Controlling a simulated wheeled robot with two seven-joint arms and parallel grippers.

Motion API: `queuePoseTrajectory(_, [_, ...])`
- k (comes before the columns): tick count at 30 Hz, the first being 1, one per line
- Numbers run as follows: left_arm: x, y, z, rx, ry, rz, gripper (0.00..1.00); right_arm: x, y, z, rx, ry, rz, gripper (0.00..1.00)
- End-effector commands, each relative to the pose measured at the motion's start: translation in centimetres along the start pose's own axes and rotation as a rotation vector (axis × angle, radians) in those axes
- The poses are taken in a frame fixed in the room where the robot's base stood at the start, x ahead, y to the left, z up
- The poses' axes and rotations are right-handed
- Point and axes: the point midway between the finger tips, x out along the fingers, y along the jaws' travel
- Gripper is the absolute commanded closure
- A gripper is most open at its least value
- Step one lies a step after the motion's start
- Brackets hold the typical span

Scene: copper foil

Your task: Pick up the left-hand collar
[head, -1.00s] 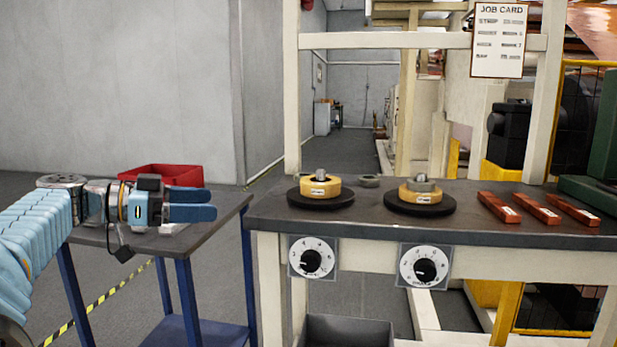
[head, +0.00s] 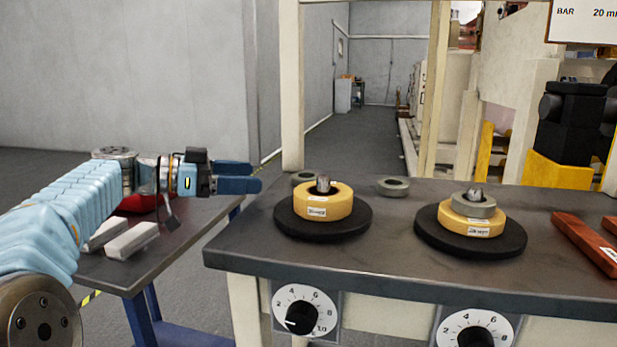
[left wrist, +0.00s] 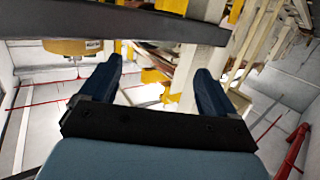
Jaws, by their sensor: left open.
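A grey ring-shaped collar (head: 305,177) lies on the bench at the back left, partly hidden behind the left yellow roll (head: 318,205). A second grey collar (head: 394,186) lies flat on the bench between the two rolls. A third grey ring (head: 473,207) sits around the spindle on top of the right yellow roll (head: 470,222). My left gripper (head: 254,178) is open and empty, its fingers pointing right, left of the back-left collar and apart from it. In the left wrist view its two fingers (left wrist: 158,82) are spread with nothing between them.
Both rolls stand on black discs (head: 356,222) on the dark bench (head: 300,264), with dials on its front. Red-brown bars (head: 585,242) lie at the right. A lower side table (head: 115,272) holds pale blocks (head: 132,240). A gap separates the tables.

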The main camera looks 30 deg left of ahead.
Motion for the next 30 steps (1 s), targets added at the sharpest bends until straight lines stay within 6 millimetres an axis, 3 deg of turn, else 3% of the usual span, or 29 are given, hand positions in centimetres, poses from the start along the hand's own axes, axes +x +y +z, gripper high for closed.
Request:
queuePoseTrajectory(6, [4.1, 0.0, 0.0, -0.002, 0.0, 0.002, 0.1, -0.3, -0.1, 0.0, 0.0, 0.001, 0.001, 0.57])
queuePoseTrajectory(11, [5.4, -0.1, -0.1, -0.001, 0.0, 0.0, 0.1, -0.4, -0.1, -0.1, 0.0, 0.002, 0.001, 0.57])
queuePoseTrajectory(20, [9.7, -0.3, -0.5, -0.003, 0.001, 0.001, 0.1, -1.4, -0.3, -0.1, 0.001, 0.004, 0.003, 0.57])
queuePoseTrajectory(29, [10.4, -0.3, -0.4, -0.001, 0.0, -0.001, 0.1, -1.3, -0.3, -0.1, 0.001, 0.005, 0.003, 0.57])
queuePoseTrajectory(30, [10.4, -0.3, -0.4, -0.001, 0.0, -0.001, 0.16, -1.3, -0.3, -0.1, 0.001, 0.005, 0.003, 0.57])
